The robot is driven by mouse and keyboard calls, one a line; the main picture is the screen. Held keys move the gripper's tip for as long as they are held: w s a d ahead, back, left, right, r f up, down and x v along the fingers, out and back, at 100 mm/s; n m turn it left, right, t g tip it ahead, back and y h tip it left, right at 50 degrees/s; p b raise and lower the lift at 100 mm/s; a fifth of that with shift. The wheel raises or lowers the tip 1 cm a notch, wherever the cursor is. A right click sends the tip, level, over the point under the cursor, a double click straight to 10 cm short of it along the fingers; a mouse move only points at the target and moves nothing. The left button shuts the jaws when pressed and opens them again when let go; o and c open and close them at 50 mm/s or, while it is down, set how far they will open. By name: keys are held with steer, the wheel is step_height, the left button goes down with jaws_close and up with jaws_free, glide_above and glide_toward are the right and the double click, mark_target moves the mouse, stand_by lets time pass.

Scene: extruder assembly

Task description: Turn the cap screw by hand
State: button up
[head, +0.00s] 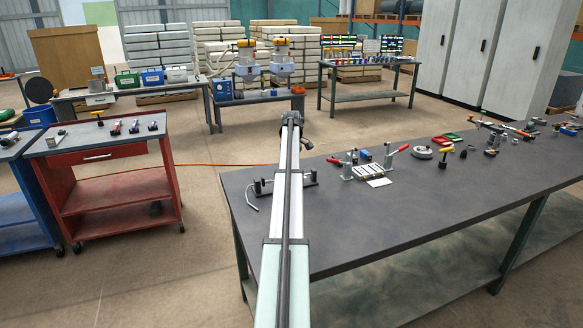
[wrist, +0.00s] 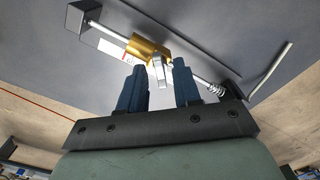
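In the wrist view, a rod fixture over the grey table carries a brass block (wrist: 148,50) and, at its right end, a spring (wrist: 214,89). A small silver part (wrist: 159,72) projects from the block's near side; I cannot tell whether it is the cap screw or a lever. My gripper (wrist: 159,66) has its two blue fingers apart, one on each side of this silver part, with a visible gap to each. In the head view, the fixture (head: 308,180) sits at the table's left end, partly hidden behind my arm; my fingers cannot be made out there.
A bent metal rod (wrist: 270,72) lies right of the fixture in the wrist view. On the table (head: 400,230) stand a clamp fixture with red handles (head: 360,172), a round grey part (head: 421,152) and several tools further right. The table's front part is clear.

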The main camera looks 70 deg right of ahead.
steer(key=shift+r, duration=0.1)
steer(key=shift+r, duration=0.9)
